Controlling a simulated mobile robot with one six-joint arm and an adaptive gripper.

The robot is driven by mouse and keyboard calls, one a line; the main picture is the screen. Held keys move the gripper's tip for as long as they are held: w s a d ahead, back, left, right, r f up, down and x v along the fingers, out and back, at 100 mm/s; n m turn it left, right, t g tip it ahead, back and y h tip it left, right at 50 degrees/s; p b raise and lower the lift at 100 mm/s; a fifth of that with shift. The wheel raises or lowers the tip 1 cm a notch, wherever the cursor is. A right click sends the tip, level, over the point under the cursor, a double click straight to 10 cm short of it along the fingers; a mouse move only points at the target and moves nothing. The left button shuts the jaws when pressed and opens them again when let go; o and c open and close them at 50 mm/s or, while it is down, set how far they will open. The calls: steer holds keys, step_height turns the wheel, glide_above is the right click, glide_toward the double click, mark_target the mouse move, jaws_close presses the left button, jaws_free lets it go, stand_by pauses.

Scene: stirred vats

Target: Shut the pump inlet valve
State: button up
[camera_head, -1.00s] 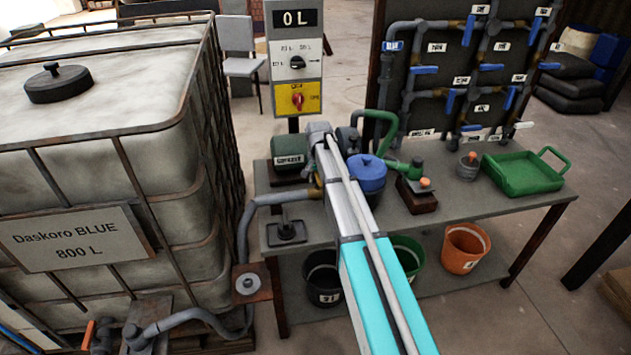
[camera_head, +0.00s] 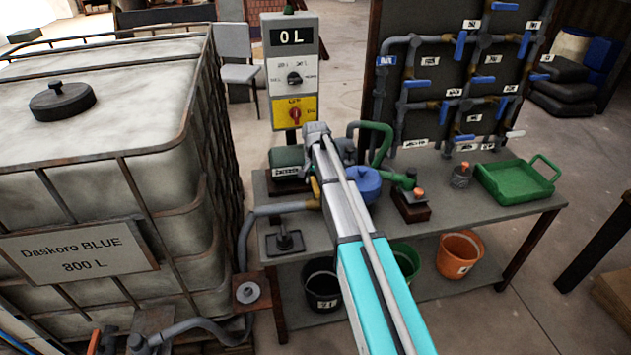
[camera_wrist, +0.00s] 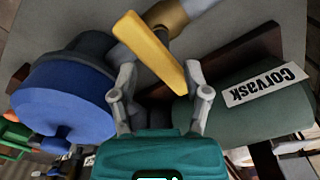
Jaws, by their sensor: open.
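A yellow lever handle (camera_wrist: 150,52) sits on a brass valve body (camera_wrist: 168,14) in the wrist view, at an angle to the pipe. In the head view the lever (camera_head: 315,187) shows as a small yellow sliver beside my arm, at the brass fitting (camera_head: 313,204) where the grey hose meets the pump. My gripper (camera_wrist: 160,80) is open, its two fingers spread on either side of the lever's near end. I cannot tell whether a finger touches it. The green pump motor (camera_wrist: 250,105) labelled Corvask is right of the fingers. My arm hides part of the pump in the head view.
A blue round housing (camera_wrist: 65,100) is close left of the fingers. A control post (camera_head: 291,70) reading 0 L stands behind the bench. A caged tank (camera_head: 100,180) is at left. A green tray (camera_head: 515,182) and a valve board (camera_head: 450,90) are at right.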

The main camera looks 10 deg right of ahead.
mark_target(316, 184)
step_height(316, 184, up, 11)
steer(key=p, duration=1)
stand_by(0.8)
steer(key=shift+f, duration=0.1)
stand_by(0.5)
steer(key=s+a+n, duration=0.1)
steer(key=s+n, duration=0.6)
steer(key=s, duration=2.2)
steer(key=shift+s+a, duration=0.15)
steer(key=shift+a, duration=0.2)
